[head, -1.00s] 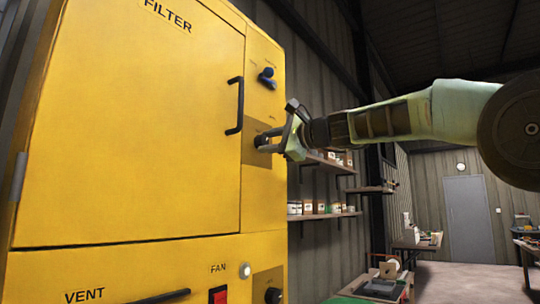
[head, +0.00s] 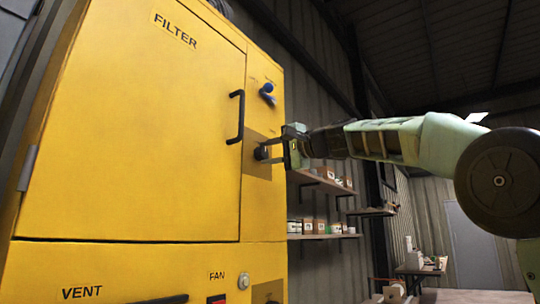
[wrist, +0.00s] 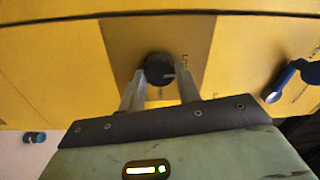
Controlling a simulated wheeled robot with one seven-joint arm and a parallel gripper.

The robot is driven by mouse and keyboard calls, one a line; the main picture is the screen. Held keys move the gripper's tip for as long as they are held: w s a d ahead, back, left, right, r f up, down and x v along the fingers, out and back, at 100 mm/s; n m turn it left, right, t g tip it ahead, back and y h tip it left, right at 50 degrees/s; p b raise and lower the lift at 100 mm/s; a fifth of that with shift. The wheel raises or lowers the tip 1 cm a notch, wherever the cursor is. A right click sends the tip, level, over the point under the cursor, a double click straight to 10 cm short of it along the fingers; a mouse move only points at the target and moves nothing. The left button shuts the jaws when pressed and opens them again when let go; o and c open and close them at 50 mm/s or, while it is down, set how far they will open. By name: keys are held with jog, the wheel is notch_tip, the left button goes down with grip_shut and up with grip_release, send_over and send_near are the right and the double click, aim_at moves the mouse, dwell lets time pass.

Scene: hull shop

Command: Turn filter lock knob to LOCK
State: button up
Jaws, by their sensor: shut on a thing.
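The filter lock knob (head: 261,153) is a dark round knob on a brown plate (head: 262,171) on the yellow cabinet, right of the filter door (head: 140,130). It also shows in the wrist view (wrist: 160,69), with a short pale mark at its right side and partly hidden lettering beside it. My gripper (head: 268,151) reaches in from the right and is shut on this knob. In the wrist view its two fingers (wrist: 160,80) lie on either side of the knob. The label by the knob is too small to read fully.
A blue handle (head: 267,92) sits above the knob, and it shows at right in the wrist view (wrist: 286,80). A black door handle (head: 236,117) stands out left of the knob. Shelves with small boxes (head: 322,178) are on the wall behind. A round fitting (head: 244,281) sits lower down.

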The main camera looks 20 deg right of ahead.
jog(key=shift+f, duration=0.1)
jog(key=o, duration=1)
jog(key=b+v, duration=0.5)
jog(key=v, duration=1.2)
jog(key=shift+s+d, duration=0.1)
jog(key=shift+s, duration=0.1)
